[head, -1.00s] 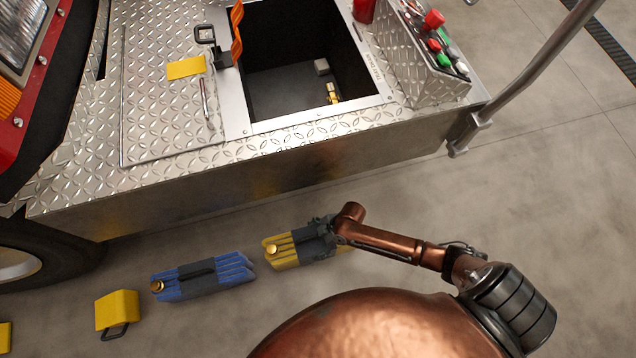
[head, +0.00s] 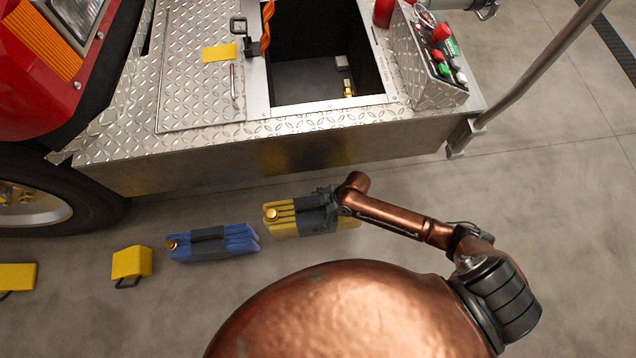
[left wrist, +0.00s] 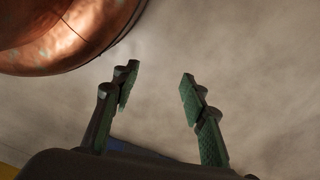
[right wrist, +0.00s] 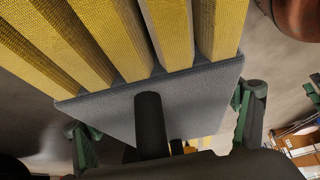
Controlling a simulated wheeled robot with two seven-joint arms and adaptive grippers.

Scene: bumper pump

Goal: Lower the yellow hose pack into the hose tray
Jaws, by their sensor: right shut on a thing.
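The yellow hose pack (head: 283,212), with a dark grey middle band and a brass fitting, is beside my bumper-side right arm. My right gripper (head: 332,203) is shut on it. In the right wrist view the pack's yellow folds (right wrist: 170,30) and grey band fill the top, with a finger at each side. I cannot tell its exact height above the floor. The hose tray (head: 315,85) is the open, dark, deep well in the bumper, beyond the pack. My left gripper (left wrist: 160,90) is open and empty in the left wrist view; it does not show in the head view.
A blue hose pack (head: 212,243) lies on the floor left of the yellow one. Yellow blocks (head: 132,262) lie farther left. The treadplate bumper (head: 190,100) has a front wall before the tray.

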